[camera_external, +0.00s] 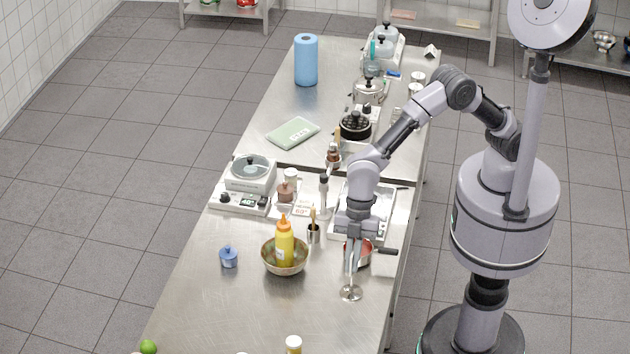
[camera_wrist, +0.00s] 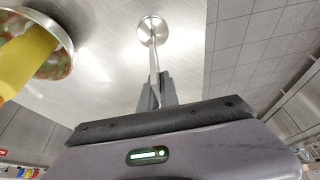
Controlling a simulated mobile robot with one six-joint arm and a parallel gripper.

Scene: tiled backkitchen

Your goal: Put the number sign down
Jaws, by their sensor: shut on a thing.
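The number sign (camera_external: 350,293) shows as a slim metal stem with a round, shiny base, over the near part of the steel counter (camera_external: 200,310). My gripper (camera_external: 354,245) points down and is shut on the stem, with the base below it. In the wrist view the stem runs between the fingers (camera_wrist: 156,90) up to the round base (camera_wrist: 153,31). The upper part, with any number, is hidden by my gripper. I cannot tell whether the base touches the counter or hangs just above it.
A patterned bowl (camera_external: 270,262) with a yellow bottle (camera_external: 284,243) stands left of the sign. A red pan (camera_external: 364,258) with a dark handle sits just behind my gripper. The counter in front of the bowl is mostly clear.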

